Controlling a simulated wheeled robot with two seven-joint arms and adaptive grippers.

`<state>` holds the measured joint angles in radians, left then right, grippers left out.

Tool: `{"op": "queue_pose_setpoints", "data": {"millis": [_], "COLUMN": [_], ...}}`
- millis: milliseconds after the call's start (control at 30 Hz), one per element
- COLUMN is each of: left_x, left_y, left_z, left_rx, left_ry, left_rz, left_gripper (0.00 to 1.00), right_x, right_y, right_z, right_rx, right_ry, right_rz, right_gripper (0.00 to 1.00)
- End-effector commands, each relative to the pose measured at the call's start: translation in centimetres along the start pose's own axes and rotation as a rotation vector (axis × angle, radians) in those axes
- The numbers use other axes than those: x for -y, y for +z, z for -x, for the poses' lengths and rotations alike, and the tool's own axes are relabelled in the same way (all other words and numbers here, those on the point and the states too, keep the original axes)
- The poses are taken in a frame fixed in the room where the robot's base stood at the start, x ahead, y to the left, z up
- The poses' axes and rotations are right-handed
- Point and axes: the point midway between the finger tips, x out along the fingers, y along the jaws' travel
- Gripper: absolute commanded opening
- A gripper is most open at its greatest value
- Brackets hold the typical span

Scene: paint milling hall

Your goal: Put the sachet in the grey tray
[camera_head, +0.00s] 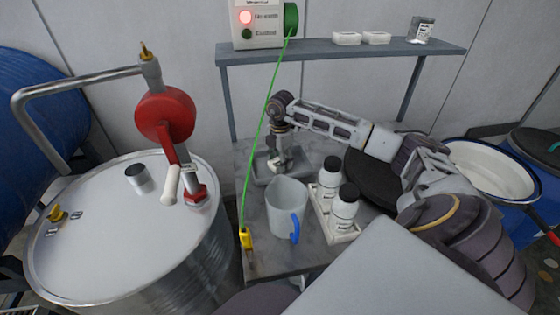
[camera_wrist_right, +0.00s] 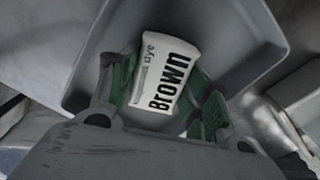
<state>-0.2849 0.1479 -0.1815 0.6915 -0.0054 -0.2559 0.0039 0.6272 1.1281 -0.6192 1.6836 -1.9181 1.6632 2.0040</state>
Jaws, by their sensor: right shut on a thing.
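The sachet (camera_wrist_right: 165,75) is a white packet with black lettering that reads "dye Brown". My right gripper (camera_wrist_right: 160,98) is shut on it, with a green-padded finger on each side. In the head view the right gripper (camera_head: 278,163) points down over the grey tray (camera_head: 262,181), and only a small pale part of the sachet (camera_head: 277,165) shows. The grey tray (camera_wrist_right: 262,62) lies beneath the sachet in the wrist view, its raised rim around it. I cannot tell whether the sachet touches the tray floor. My left gripper is not in view.
A clear jug (camera_head: 286,208) with a blue handle stands in front of the tray. Two white bottles (camera_head: 343,208) stand in a pale holder to its right. A green cord (camera_head: 256,140) hangs left of the tray. A large metal drum (camera_head: 120,235) stands left of the table.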

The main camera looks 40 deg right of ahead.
Motion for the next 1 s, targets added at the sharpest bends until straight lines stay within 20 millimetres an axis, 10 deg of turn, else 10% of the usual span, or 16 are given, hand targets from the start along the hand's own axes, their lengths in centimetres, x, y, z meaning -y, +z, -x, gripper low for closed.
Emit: {"op": "queue_pose_setpoints", "data": {"millis": [333,367,500,1000], "left_x": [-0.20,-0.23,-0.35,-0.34], "left_y": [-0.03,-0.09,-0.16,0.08], "left_z": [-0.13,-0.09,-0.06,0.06], "left_rx": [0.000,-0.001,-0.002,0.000], "left_ry": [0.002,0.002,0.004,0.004], "left_rz": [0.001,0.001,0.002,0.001], "left_gripper": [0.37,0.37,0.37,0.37], "right_x": [-0.01,0.00,0.00,-0.03], "right_y": [0.00,0.00,0.00,0.00], "right_z": [-0.28,-0.26,-0.24,0.33], "right_rx": [0.000,0.000,0.000,0.000], "right_ry": [0.000,0.000,0.000,0.001], "right_rz": [0.000,0.000,0.000,0.000], "right_gripper": [0.23,0.53,0.70,0.70]}}
